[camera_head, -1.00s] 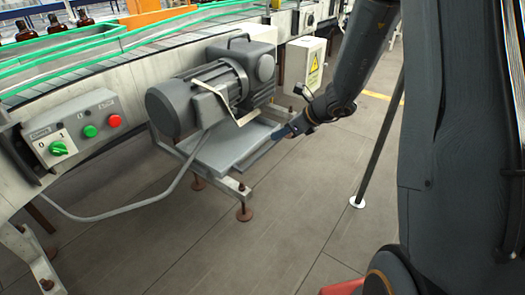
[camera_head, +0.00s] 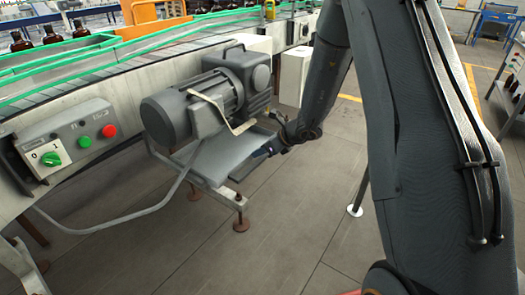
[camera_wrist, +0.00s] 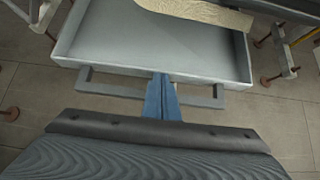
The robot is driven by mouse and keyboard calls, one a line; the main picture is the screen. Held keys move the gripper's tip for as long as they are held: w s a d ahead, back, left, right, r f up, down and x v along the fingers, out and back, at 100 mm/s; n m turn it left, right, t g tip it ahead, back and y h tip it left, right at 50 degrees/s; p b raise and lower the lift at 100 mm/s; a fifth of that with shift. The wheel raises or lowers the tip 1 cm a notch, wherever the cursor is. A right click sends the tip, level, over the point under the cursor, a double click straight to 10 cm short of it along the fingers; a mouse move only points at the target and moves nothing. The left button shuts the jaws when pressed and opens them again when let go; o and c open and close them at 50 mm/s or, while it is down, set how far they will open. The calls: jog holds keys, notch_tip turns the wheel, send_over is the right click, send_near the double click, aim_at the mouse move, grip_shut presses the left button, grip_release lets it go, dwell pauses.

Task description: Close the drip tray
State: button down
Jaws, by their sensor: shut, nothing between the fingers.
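The drip tray (camera_head: 222,160) is a shallow grey tray under the motor, sticking out from its frame toward my arm. In the wrist view the tray (camera_wrist: 200,57) shows its hollow inside, its front wall and a bar handle (camera_wrist: 108,91) along that wall. My gripper (camera_wrist: 162,78) has blue fingers, shut with nothing between them. The fingertips are at the middle of the tray's front wall, over the handle; I cannot tell whether they touch. In the head view my gripper (camera_head: 268,151) is at the tray's outer edge, partly dark and small.
The grey motor (camera_head: 192,108) sits above the tray. A control box (camera_head: 72,140) with green and red buttons is on the conveyor side at left. A grey cable (camera_head: 130,212) loops below. A pale box (camera_head: 292,76) stands behind my arm. The floor in front is clear.

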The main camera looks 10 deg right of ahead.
aim_at(251, 159)
jog(key=w+a, duration=0.2)
jog(key=shift+w+a+b, duration=0.35)
jog(key=shift+w+a, duration=0.3)
jog(key=shift+w, duration=0.05)
jog(key=shift+r, duration=0.2)
jog(key=a+p+v, duration=0.1)
jog(key=p+v, duration=0.5)
jog(key=v, duration=0.4)
jog(key=s+a+r+n+g+h, duration=0.1)
jog(key=s+r+n+g, duration=0.15)
jog(key=s+n, duration=0.5)
jog(key=s+a+r+n+g, duration=0.2)
jog(key=s+r+n, duration=0.25)
jog(key=s, duration=0.55)
jog(key=s+d+r+n+g+h, duration=0.1)
jog(key=s+d+n+h, duration=0.1)
jog(key=s+n, duration=0.5)
jog(key=s+d+r+n+g+h, duration=0.1)
jog(key=s+d+r+n+h, duration=0.1)
jog(key=s+d+n, duration=0.3)
jog(key=s+n+h, duration=0.1)
jog(key=s+n, duration=0.2)
jog(key=s, duration=0.3)
jog(key=shift+s, duration=0.15)
